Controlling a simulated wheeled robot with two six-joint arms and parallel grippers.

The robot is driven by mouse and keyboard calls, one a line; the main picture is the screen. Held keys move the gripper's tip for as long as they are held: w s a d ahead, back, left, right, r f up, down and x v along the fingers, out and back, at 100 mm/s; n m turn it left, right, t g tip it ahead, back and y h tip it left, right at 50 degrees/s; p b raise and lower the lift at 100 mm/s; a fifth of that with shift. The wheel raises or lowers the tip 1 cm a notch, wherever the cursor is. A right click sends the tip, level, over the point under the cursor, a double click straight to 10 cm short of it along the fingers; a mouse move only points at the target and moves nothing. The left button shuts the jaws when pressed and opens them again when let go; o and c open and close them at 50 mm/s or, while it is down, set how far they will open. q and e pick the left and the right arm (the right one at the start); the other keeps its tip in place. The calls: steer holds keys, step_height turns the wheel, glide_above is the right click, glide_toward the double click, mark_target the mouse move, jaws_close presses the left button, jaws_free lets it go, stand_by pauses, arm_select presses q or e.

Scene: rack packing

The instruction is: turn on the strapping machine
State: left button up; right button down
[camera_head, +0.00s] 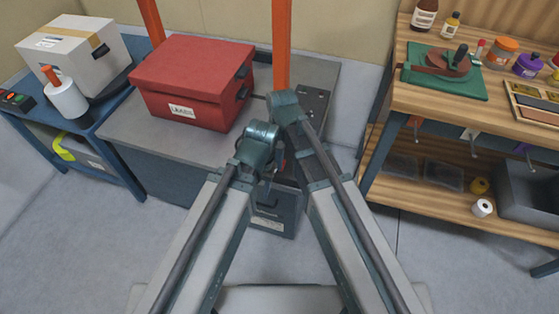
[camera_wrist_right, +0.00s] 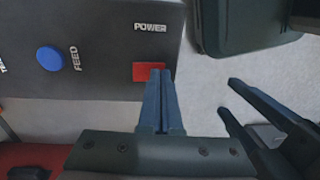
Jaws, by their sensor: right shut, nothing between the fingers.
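The strapping machine (camera_head: 137,121) has a grey top and an orange arch. Its dark control panel (camera_head: 313,102) lies right of the arch, partly behind my arms. In the right wrist view, the panel shows a red switch (camera_wrist_right: 147,71) beside the word POWER and a round blue FEED button (camera_wrist_right: 49,58). My right gripper (camera_wrist_right: 157,76) is shut and empty. Its tips overlap the lower edge of the red switch; I cannot tell whether they touch it. My left gripper (camera_wrist_right: 227,96) is beside it in that view, over the floor, its fingers apart and empty.
A red lidded box (camera_head: 190,85) stands on the machine's top. A blue table (camera_head: 112,125) at the left carries a cardboard box (camera_head: 70,55) and a white roll (camera_head: 66,98). A wooden workbench (camera_head: 410,90) with bottles stands at the right, floor between.

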steer(key=shift+w, duration=0.1)
steer(key=shift+w+d+r, duration=0.2)
steer(key=shift+w+d, duration=0.05)
steer(key=shift+w, duration=0.4)
steer(key=shift+p, duration=0.35)
step_height(320, 180, up, 14)
steer(key=s+p, duration=0.1)
steer(key=p, duration=1.2)
steer(key=shift+s+a+p, duration=0.25)
steer(key=shift+s+p, duration=0.05)
steer(key=shift+p, duration=0.05)
steer(key=shift+f, duration=0.1)
steer(key=s+d+m+t, duration=0.2)
steer(key=s+d+m, duration=0.1)
steer(key=d+m, duration=1.3)
steer(key=s+a+r+n+g+h+p, duration=0.1)
steer(key=s+a+r+n+p, duration=0.2)
steer(key=a, duration=0.6)
steer(key=s+n, duration=0.2)
steer(key=s, duration=0.1)
steer(key=shift+a+r+h, duration=0.25)
steer(key=shift+h, duration=0.05)
